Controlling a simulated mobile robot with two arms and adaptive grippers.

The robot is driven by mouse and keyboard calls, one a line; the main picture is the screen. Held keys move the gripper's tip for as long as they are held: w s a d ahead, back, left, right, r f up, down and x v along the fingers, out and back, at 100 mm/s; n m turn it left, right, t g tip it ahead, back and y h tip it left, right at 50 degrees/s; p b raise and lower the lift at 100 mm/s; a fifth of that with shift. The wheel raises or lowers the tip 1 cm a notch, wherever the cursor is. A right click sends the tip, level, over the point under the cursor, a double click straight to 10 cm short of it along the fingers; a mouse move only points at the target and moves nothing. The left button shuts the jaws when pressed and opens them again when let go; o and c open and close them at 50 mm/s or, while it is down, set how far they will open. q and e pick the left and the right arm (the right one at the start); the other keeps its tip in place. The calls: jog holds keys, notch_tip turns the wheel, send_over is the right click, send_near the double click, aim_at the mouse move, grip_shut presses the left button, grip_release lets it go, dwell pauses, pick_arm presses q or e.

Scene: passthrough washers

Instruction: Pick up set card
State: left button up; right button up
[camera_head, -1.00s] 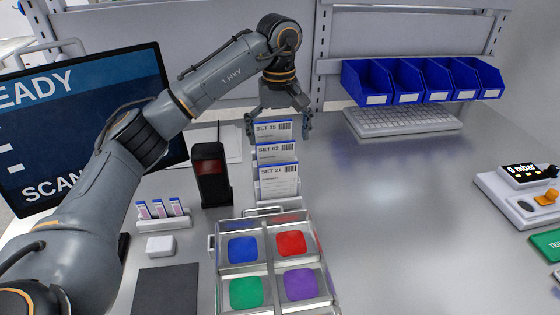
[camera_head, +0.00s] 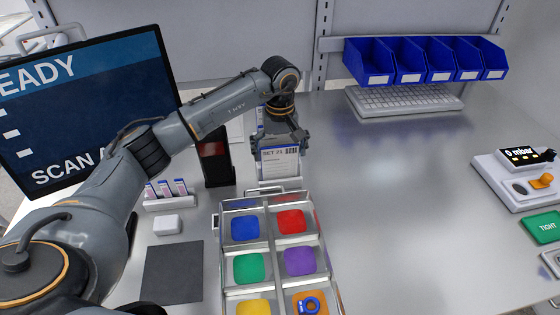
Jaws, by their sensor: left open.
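A white set card with a blue top edge, marked SET 21 (camera_head: 281,165), stands upright at the front of a small card rack (camera_head: 280,184). My left gripper (camera_head: 279,150) is right at the top of this card. Its two fingers are apart, one near each side edge of the card. I cannot tell whether they touch it. The cards behind are mostly hidden by the gripper. My right gripper is not in view.
A clear tray with coloured compartments (camera_head: 270,244) stands in front of the rack. A black scanner (camera_head: 218,172) stands close to its left. A monitor (camera_head: 85,105) is at the left. Blue bins (camera_head: 424,60) hang over a keyboard (camera_head: 404,100). The table's middle right is clear.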

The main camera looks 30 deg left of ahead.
pick_arm(q)
jog(key=shift+f, duration=1.1)
jog(key=c, duration=0.7)
jog(key=shift+r, duration=0.1)
